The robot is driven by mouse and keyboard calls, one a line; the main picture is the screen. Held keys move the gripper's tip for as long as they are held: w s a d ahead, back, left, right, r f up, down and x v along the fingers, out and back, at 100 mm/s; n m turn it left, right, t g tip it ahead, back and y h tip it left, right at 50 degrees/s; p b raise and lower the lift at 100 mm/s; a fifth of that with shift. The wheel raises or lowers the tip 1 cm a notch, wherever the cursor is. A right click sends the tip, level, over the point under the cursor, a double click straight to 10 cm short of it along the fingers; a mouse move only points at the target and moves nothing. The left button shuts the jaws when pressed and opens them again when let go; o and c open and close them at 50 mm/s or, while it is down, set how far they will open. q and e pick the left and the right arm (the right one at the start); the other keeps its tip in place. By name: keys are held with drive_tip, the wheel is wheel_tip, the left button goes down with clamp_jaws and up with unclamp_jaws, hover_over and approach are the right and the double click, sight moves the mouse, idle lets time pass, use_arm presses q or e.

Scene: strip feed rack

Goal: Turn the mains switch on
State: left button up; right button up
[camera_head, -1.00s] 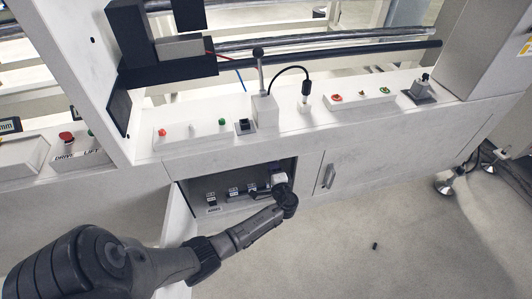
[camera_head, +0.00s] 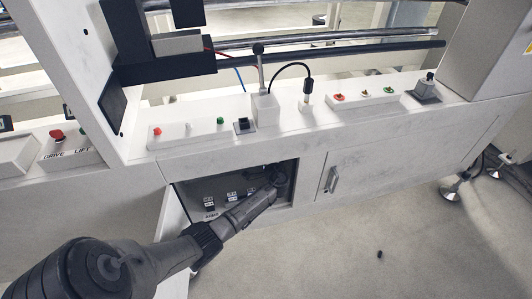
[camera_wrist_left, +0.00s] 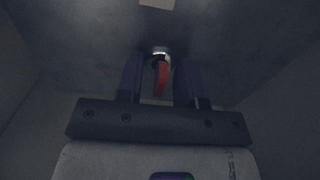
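The mains switch shows in the left wrist view as a red handle (camera_wrist_left: 161,78) hanging almost straight down from a bright round mount on a dark panel. My left gripper (camera_wrist_left: 160,75) has its two dark fingers apart, one on each side of the red handle. A gap shows on both sides, so the fingers do not look closed on it. In the head view my left arm reaches into the open cabinet (camera_head: 182,192) under the console, and its gripper end is in shadow there. The red handle is hidden in that view. My right gripper is not in view.
Several small labelled breakers (camera_head: 231,196) sit low in the cabinet, left of my wrist. The open cabinet door (camera_head: 172,212) stands at the left, near my forearm. A closed door with a handle (camera_head: 331,179) is on the right. The console above carries buttons and a lever (camera_head: 260,68).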

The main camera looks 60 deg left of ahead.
use_arm(q)
clamp_jaws()
drive_tip(key=shift+n, duration=0.3)
drive_tip(key=n, duration=1.3)
drive_tip(key=shift+n, duration=2.3)
